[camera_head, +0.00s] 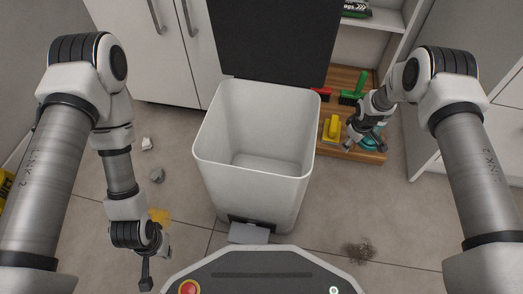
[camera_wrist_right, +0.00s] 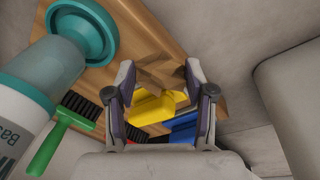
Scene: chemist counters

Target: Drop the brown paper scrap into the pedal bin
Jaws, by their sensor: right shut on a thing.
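The white pedal bin (camera_head: 213,165) stands in the middle of the head view with its dark lid (camera_head: 275,40) raised. Its inside looks empty, and the grey pedal (camera_head: 247,233) is at its front. My right gripper (camera_head: 350,143) is to the right of the bin, outside its rim. In the right wrist view the fingers (camera_wrist_right: 158,72) are closed on the brown paper scrap (camera_wrist_right: 160,72), a crumpled piece between the tips. The scrap cannot be made out in the head view. My left gripper (camera_head: 147,272) hangs at lower left; its opening is too unclear to tell.
Crumpled bits (camera_head: 156,175), a yellow patch (camera_head: 159,215) and brown debris (camera_head: 359,250) lie on the floor. Cabinets stand behind.

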